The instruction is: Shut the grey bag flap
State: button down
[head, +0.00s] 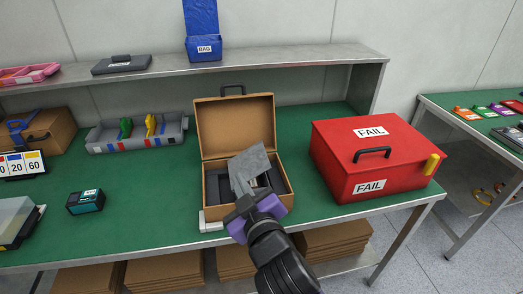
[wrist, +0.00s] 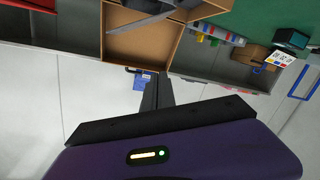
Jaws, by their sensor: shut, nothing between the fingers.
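An open brown case (head: 211,186) stands on the green bench top, its brown lid (head: 234,125) raised at the back. A grey flap (head: 252,163) stands tilted up inside the case, in front of the lid. I take this to be the grey bag flap; the bag beneath it is mostly hidden. In the wrist view the lid (wrist: 140,46) and part of a grey piece (wrist: 165,14) show at the top. My gripper (head: 243,186), with its purple hand, is over the case's front edge, close to the flap. Its fingers (wrist: 157,92) are shut and empty. I cannot tell whether they touch the flap.
A red FAIL box (head: 340,160) stands close to the right of the case. A grey bin (head: 104,140) and a teal device (head: 85,201) are to the left. A shelf (head: 290,58) behind carries an open blue BAG box (head: 204,48). Green surface is free left of the case.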

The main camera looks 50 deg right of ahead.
jog(key=d+r+m+g+h, duration=0.2)
jog(key=d+g+h, duration=0.1)
jog(key=d, duration=0.3)
jog(key=p, duration=0.2)
send_over(263, 161)
jog(key=a, duration=0.2)
jog(key=shift+w+a+f, duration=0.15)
jog(key=shift+w+f, duration=0.05)
jog(key=shift+f, duration=0.55)
jog(key=d+f, duration=0.1)
jog(key=f, duration=0.1)
jog(key=shift+s+d+f, duration=0.15)
jog(key=shift+d+f, duration=0.2)
jog(key=shift+s+d+f, duration=0.15)
jog(key=shift+d+f, duration=0.1)
jog(key=shift+f, duration=0.3)
jog(key=shift+f, duration=0.1)
jog(key=f+m+b, duration=0.1)
jog(key=s+d+f+m+b, duration=0.1)
jog(key=f, duration=0.1)
jog(key=d+f+m+y+b, duration=0.1)
jog(key=m, duration=0.1)
jog(key=shift+s+d+f, duration=0.1)
jog(key=shift+s+f, duration=0.15)
